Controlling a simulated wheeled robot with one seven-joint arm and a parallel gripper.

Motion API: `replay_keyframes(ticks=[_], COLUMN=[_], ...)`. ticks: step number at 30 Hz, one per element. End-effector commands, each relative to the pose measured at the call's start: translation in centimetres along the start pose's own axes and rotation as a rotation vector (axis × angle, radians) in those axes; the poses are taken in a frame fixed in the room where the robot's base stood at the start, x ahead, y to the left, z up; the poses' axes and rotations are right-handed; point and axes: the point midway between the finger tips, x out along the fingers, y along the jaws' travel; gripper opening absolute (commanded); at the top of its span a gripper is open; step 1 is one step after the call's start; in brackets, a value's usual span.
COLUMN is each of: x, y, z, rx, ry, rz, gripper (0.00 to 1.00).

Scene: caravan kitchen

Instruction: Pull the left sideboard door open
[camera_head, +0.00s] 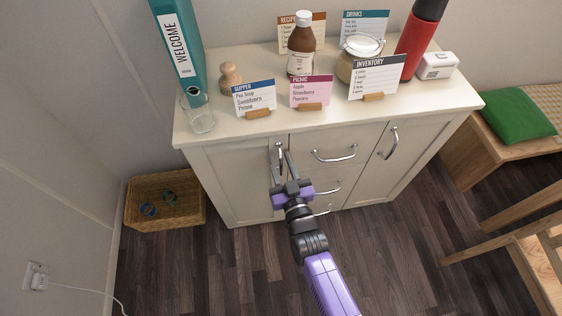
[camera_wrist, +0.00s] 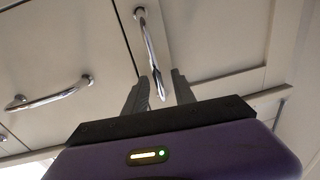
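The white sideboard (camera_head: 411,150) stands against the wall. Its left door (camera_head: 232,183) looks shut and flush with the front. The door's curved metal handle (camera_head: 280,153) is near the door's right edge. My gripper (camera_head: 282,162) is at this handle with its fingers apart. In the wrist view, the handle (camera_wrist: 148,45) comes down from the top, and its lower end lies between my two fingertips (camera_wrist: 158,88). A gap shows on each side, so neither finger seems to press on it. The door panel (camera_wrist: 205,40) fills the right of that view.
Drawers with metal handles (camera_head: 334,156) are right of the left door, then a right door (camera_head: 405,150). A wicker basket (camera_head: 165,213) stands on the floor left of the sideboard. Bottles, jars and cards crowd the top. A wooden chair (camera_head: 530,245) is at right. Floor in front is clear.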

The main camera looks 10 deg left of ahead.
Motion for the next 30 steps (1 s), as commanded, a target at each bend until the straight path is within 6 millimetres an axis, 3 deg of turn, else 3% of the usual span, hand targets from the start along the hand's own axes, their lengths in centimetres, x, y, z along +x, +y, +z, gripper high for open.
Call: replay_keyframes(ticks=[1, 5, 30], x=[-0.01, -0.02, -0.02], y=[0.0, 0.0, 0.01], z=[0.0, 0.0, -0.03], rx=[0.0, 0.0, 0.0], ry=[0.0, 0.0, 0.001], rz=[0.0, 0.0, 0.0], gripper=[0.22, 0.0, 0.0])
